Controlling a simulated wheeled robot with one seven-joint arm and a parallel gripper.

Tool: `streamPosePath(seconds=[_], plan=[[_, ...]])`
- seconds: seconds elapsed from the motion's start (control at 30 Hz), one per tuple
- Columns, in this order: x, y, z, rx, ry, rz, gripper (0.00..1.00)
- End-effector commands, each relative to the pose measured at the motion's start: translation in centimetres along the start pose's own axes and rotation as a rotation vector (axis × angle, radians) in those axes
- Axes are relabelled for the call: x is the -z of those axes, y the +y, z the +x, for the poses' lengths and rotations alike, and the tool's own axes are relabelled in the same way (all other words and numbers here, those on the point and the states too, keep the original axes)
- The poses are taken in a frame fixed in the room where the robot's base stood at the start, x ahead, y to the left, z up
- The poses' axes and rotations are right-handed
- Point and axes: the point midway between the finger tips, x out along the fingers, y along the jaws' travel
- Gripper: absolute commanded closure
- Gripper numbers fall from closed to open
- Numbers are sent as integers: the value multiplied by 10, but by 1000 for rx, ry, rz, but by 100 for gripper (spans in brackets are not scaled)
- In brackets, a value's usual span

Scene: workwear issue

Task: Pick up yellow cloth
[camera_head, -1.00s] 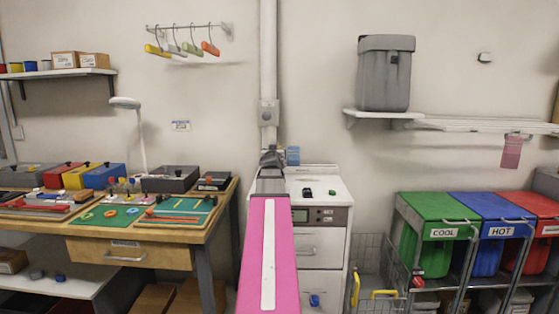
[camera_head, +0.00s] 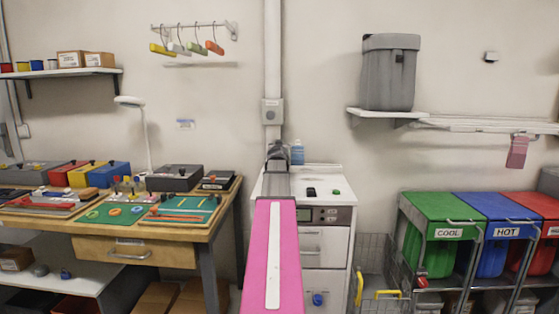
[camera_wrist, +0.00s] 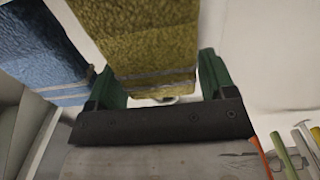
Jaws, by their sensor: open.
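In the wrist view the yellow cloth (camera_wrist: 155,45), a thick, rough-textured piece with pale stripes near its lower end, stands between the two green fingers of my gripper (camera_wrist: 160,80). The fingers are apart, one on each side of it; whether either touches it I cannot tell. In the head view my gripper (camera_head: 277,152) is above the back of the white cabinet, seen from behind along my pink arm. The yellow cloth is hidden there.
A striped blue cloth (camera_wrist: 45,50) is close left of the yellow one in the wrist view. A small blue item (camera_head: 297,152) shows beside my gripper. The white cabinet (camera_head: 325,181) holds small black and green objects. A workbench (camera_head: 170,244) is left, coloured bins (camera_head: 440,211) right.

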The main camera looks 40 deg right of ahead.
Motion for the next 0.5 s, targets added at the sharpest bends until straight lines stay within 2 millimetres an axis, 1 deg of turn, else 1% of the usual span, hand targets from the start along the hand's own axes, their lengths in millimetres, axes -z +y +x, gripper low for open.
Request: streamPosePath(seconds=[0.13, 0.17, 0.2, 0.23, 0.27, 0.5], plan=[[0, 0, -1, 0, 0, 0, 23], [0, 0, -1, 0, 0, 0, 30], [0, 0, -1, 0, 0, 0, 43], [0, 0, -1, 0, 0, 0, 53], [0, 0, -1, 0, 0, 0, 56], [0, 0, -1, 0, 0, 0, 56]])
